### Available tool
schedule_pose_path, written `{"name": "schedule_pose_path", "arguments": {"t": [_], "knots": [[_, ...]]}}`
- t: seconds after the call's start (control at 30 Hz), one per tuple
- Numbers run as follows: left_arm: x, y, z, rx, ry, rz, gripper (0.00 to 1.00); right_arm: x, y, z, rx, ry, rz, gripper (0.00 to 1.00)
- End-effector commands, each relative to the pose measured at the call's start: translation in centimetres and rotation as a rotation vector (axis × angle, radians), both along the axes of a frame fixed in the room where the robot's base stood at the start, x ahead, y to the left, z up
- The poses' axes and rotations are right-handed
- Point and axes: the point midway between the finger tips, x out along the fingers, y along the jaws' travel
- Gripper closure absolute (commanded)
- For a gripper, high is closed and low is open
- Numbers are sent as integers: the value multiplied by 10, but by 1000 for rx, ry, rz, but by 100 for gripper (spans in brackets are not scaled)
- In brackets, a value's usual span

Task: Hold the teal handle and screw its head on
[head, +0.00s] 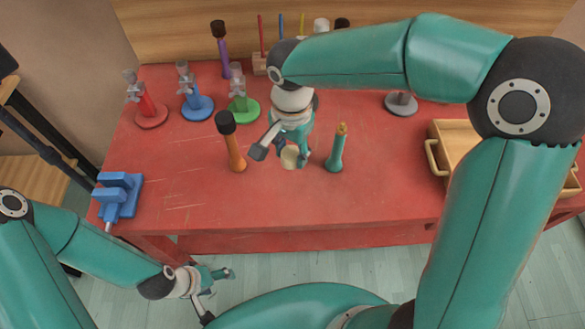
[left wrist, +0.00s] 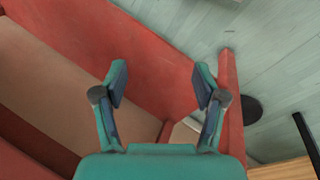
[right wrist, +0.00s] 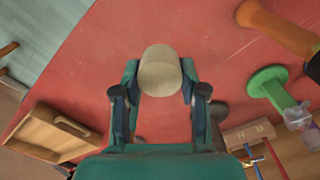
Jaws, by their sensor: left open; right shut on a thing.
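The teal handle (head: 336,154) stands upright on the red table, with a brass-coloured threaded tip (head: 342,128) bare on top. The cream head (head: 290,158) is just left of it, apart from it. My right gripper (head: 291,148) is shut on this head; in the right wrist view the head (right wrist: 160,72) sits between both fingertips. I cannot tell whether it touches the table. The teal handle does not show in the right wrist view. My left gripper (head: 222,292) is open and empty, low in front of the table; its spread fingers (left wrist: 160,85) also show in the left wrist view.
An orange handle with a dark head (head: 234,145) stands left of my right gripper. Red, blue and green stands (head: 242,108) are behind it. A blue vise (head: 118,197) is at the front left, a wooden tray (head: 440,160) at the right. The front middle table is clear.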

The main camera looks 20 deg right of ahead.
Motion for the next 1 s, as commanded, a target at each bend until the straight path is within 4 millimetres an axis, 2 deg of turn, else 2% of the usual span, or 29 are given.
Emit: {"name": "schedule_pose_path", "arguments": {"t": [0.03,0.2,0.4,0.83,0.93,1.0], "knots": [[0,0,-1,0,0,0,29,2,1,15,1,-8,1,84],[0,0,-1,0,0,0,29,1,1,52,1,-4,1,84],[0,0,-1,0,0,0,29,0,0,75,0,-1,1,84],[0,0,-1,0,0,0,29,0,0,79,-1,0,1,84],[0,0,-1,0,0,0,44,0,0,79,-1,0,3,84],[0,0,-1,0,0,0,45,1,-1,77,-2,1,10,84]]}}
